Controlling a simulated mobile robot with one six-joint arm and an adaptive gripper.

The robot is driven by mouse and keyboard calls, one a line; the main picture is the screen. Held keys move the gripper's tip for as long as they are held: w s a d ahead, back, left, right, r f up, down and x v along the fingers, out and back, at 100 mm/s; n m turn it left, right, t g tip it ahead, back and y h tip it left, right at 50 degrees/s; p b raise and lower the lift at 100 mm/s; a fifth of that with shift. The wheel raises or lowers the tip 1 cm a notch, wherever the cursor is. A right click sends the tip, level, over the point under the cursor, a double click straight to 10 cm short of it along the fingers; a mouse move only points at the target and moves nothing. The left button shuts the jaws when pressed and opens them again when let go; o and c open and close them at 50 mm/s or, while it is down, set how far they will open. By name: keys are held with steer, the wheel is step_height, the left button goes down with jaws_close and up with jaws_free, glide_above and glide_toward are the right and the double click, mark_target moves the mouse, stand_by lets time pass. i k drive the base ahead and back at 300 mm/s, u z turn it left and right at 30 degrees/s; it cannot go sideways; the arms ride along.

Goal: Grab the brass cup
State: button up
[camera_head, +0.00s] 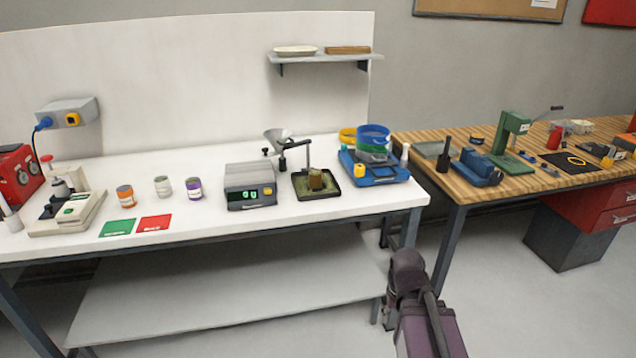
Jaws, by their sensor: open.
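My gripper does not show. Only purple and dark parts of my own arm are in view at the bottom right, in front of the bench and well apart from the cup.
A digital readout box (250,186) stands left of the tray. A blue device (375,173) with stacked coloured rings stands right. A wooden workbench (520,187) with tools adjoins at right.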

mark_target(315, 180)
steer(key=u, duration=0.05)
steer(key=i, duration=0.95)
steer(key=z, duration=0.05)
